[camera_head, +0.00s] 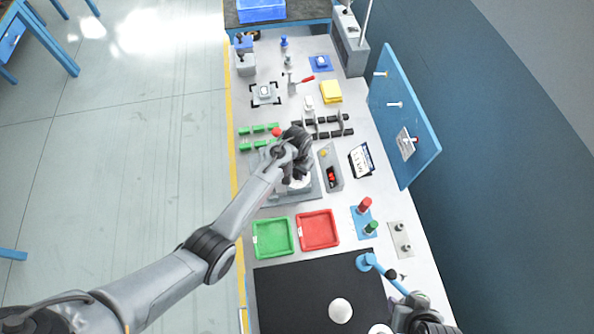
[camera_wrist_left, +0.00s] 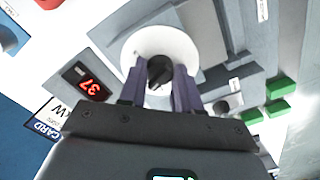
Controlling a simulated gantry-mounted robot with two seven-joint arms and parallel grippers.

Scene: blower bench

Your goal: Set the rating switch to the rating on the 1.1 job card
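The rating switch is a black knob (camera_wrist_left: 160,72) on a round white dial (camera_wrist_left: 160,45) in the left wrist view. My left gripper (camera_wrist_left: 159,80) reaches down over the dial with one finger on each side of the knob; both seem to touch it. In the head view my left gripper (camera_head: 296,176) covers most of the dial. A red display beside the dial (camera_wrist_left: 88,82) shows digits that look like 37. A job card (camera_head: 361,159) with blue edging lies right of the display unit; "kW" and "CARD" are readable in the wrist view. My right gripper (camera_head: 424,318) is at the bottom right, its fingers unclear.
A green tray (camera_head: 254,238) and a red tray (camera_head: 300,231) sit nearer, above a black mat (camera_head: 290,300). Green blocks (camera_head: 256,129) and dark racks lie beyond the switch. A blue board (camera_head: 425,150) stands along the right edge. A red and a green button stand right of the trays.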

